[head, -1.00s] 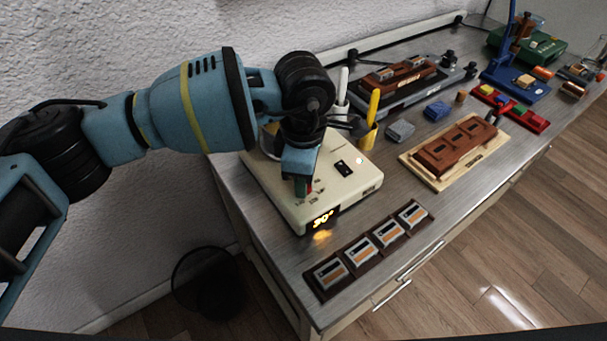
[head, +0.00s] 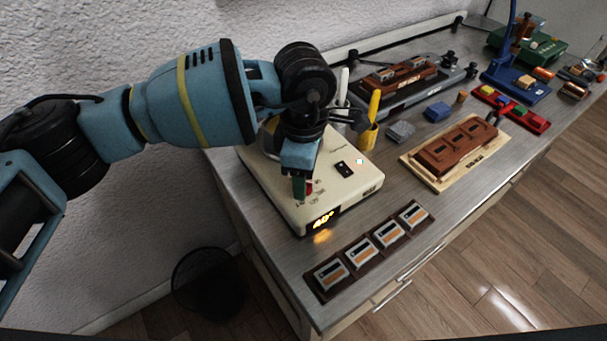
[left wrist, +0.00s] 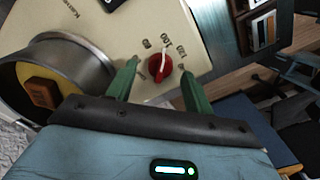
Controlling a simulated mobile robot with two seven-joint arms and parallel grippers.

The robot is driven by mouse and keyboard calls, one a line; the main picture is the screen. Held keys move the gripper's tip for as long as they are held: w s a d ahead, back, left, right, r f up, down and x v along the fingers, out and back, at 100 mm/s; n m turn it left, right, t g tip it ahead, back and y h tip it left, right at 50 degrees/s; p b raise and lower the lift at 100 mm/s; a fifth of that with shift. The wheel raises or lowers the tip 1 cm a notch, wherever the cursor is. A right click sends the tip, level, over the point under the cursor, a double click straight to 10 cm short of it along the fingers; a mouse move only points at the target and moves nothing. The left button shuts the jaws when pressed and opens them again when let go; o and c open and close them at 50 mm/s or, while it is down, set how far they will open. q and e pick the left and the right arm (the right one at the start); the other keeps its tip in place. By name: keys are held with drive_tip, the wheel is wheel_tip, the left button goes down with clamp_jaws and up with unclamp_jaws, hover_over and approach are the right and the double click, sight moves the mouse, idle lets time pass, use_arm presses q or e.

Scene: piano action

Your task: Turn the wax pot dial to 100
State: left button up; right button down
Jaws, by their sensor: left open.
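The cream wax pot base (head: 345,195) stands at the near left end of the bench, with a lit display (head: 323,219) that seems to read 40°. Its red dial (left wrist: 160,68) with a pale pointer line shows in the left wrist view, with printed numbers around it. My left gripper (left wrist: 159,70) is open, its two green fingertips on either side of the dial. I cannot tell whether they touch it. In the head view the gripper (head: 302,187) hides most of the dial. The round metal pot (left wrist: 75,65) holds a brown block in yellow wax.
A dark tray with several orange-and-grey pieces (head: 430,213) lies at the bench's front edge. A cup with a yellow-handled tool (head: 372,108) stands behind the base. A wooden board (head: 408,158) with a brown block lies to the right.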

use_arm(q)
wheel_tip(320, 180, up, 6)
drive_tip(key=shift+r, duration=0.35)
idle(0.4)
